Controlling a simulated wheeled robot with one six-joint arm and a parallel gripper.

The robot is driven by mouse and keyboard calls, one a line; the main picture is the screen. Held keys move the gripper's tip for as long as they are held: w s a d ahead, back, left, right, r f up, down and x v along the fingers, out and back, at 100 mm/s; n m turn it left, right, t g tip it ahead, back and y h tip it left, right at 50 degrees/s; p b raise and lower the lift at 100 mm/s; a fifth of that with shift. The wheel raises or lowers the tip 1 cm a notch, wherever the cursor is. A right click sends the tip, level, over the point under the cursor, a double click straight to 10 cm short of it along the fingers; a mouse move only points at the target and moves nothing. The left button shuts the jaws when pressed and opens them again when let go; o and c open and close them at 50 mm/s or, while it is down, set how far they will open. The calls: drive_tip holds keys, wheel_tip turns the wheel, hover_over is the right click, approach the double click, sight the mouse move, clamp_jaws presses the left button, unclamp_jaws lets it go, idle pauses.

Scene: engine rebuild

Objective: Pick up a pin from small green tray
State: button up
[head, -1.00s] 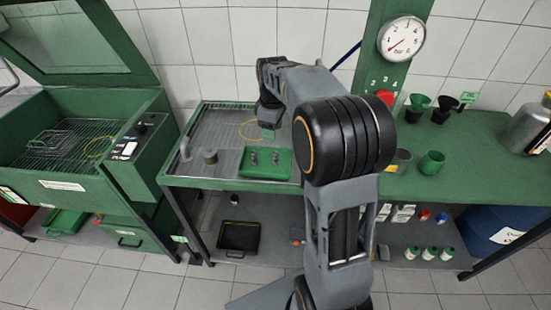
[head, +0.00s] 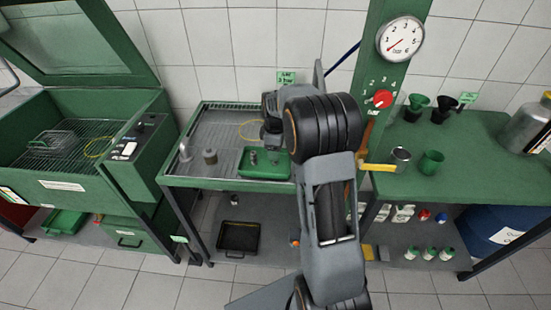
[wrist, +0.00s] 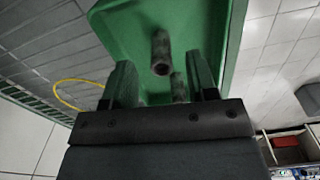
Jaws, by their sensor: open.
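The small green tray (head: 247,177) sits on the grey draining top of the washing bench, and it also fills the upper middle of the wrist view (wrist: 112,22). Two grey metal pins stand in it. The left one (head: 253,158) shows clearly in the head view; the other is mostly hidden by my gripper. In the wrist view one hollow-ended pin (wrist: 161,52) and a second pin (wrist: 178,88) show across the gap between my fingers. My gripper (wrist: 162,75) is open, with the fingers apart and empty, low over the tray. I cannot tell its exact height.
A grey cylindrical part (head: 210,157) and a tap-like fitting (head: 185,150) stand left of the tray. A yellow ring (head: 250,130) lies behind it. A green cup (head: 432,162) and a yellow-handled tool (head: 378,167) are on the right bench. A gauge post rises behind my arm.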

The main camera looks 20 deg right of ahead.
sight(275, 164)
drive_tip(key=shift+s+f, duration=0.1)
drive_tip(key=shift+f, duration=1.95)
drive_tip(key=shift+c, duration=0.5)
clamp_jaws()
